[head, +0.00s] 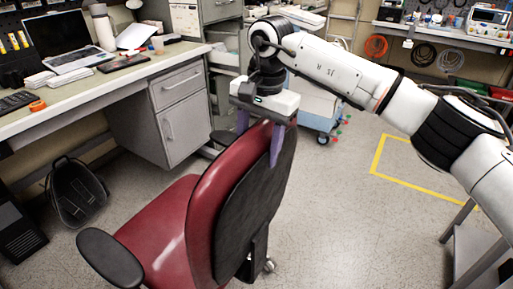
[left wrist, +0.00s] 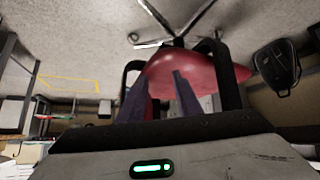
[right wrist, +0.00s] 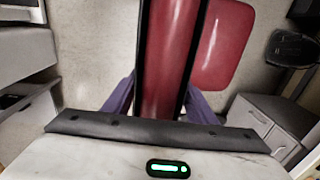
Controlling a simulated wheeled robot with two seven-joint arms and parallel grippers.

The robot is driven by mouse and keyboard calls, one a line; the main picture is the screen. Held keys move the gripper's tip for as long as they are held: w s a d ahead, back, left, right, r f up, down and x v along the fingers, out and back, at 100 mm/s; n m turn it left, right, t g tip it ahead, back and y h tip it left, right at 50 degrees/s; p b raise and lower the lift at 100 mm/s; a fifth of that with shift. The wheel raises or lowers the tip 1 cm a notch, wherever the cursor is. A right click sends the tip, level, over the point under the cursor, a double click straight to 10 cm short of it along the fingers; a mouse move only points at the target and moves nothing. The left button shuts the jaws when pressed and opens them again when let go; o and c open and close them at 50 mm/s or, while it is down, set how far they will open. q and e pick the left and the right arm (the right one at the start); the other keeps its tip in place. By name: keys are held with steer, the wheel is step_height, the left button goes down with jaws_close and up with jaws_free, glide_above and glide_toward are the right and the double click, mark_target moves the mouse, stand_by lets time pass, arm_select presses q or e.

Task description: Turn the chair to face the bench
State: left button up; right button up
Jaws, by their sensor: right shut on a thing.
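The red chair with black armrests (head: 165,225) stands in the middle of the floor, its backrest (head: 207,215) to the right and its seat pointing left in the head view. The bench (head: 75,90) with a grey drawer unit is at the left. My right gripper (head: 259,142) comes down over the top of the backrest, its purple fingers on either side; the right wrist view shows the backrest (right wrist: 165,60) between them. My left gripper (left wrist: 160,75) is outside the head view. Its fingers are apart with nothing between them, and the chair seat (left wrist: 205,72) shows beyond.
A black bag-like object (head: 77,192) is on the floor under the bench, with a dark computer case (head: 18,228) nearby. A blue-and-white cart (head: 318,110) stands behind my right arm. Yellow floor tape (head: 405,180) marks open floor at right.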

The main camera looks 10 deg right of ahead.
steer(key=o, duration=1.4)
steer(key=shift+w+a+r, duration=0.1)
steer(key=shift+r, duration=0.1)
steer(key=shift+o, duration=0.6)
steer(key=shift+f, duration=0.1)
steer(key=r, duration=0.7)
steer(key=s+d+r, duration=0.1)
steer(key=r, duration=0.2)
steer(key=shift+r, duration=0.15)
